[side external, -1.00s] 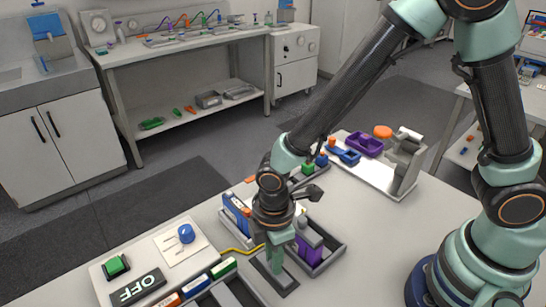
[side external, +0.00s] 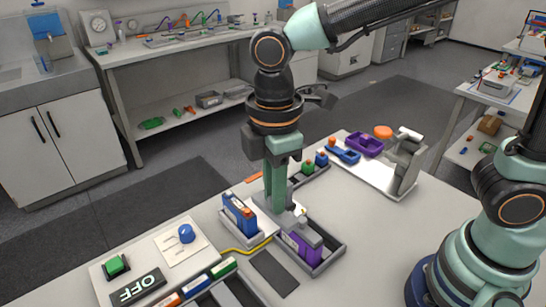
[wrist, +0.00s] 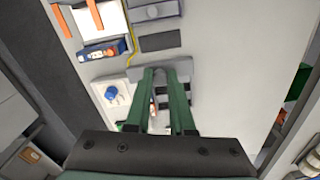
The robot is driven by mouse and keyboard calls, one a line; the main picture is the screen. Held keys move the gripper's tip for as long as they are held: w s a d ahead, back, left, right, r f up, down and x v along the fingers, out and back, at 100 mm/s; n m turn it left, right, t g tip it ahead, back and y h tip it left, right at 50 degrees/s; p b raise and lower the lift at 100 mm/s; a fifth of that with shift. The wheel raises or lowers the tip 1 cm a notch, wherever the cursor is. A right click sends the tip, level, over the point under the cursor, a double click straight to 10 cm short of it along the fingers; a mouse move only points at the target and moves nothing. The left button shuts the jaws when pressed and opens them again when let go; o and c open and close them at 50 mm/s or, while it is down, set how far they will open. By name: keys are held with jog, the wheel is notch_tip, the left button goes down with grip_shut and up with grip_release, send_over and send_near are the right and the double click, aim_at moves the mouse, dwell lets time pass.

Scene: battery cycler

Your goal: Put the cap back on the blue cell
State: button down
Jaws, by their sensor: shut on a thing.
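The blue cell (side external: 238,213), with orange on it, stands upright in a pale holder left of my gripper in the side view. It also shows at the upper left of the wrist view (wrist: 101,50). My gripper (side external: 276,207) points down with its green fingers shut. In the wrist view the fingertips (wrist: 160,75) close on a grey cap (wrist: 182,65), wider than the grip. The cap is raised, right of the blue cell in the side view, and apart from it. The fingers partly hide it, so its exact height is unclear.
A purple cell (side external: 299,248) sits in a dark tray just right of my gripper. A dark pad (side external: 274,272) in front is bare. The OFF sign (side external: 138,290) and blue knob (side external: 186,233) lie front left. A yellow cable (side external: 246,250) runs near the blue cell.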

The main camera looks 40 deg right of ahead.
notch_tip(320, 180, up, 2)
jog(key=shift+w+r, duration=0.15)
jog(key=shift+w, duration=0.25)
jog(key=w+d+f, duration=0.2)
jog(key=w+f, duration=0.2)
jog(key=w, duration=0.9)
jog(key=shift+s+a+f, duration=0.1)
jog(key=shift+a+f, duration=0.05)
jog(key=shift+f, duration=1.45)
jog(key=shift+s+a+f, duration=0.1)
jog(key=shift+a+f, duration=0.05)
jog(key=shift+f, duration=1.4)
jog(key=shift+f, duration=0.6)
jog(key=shift+c, duration=1.1)
grip_release()
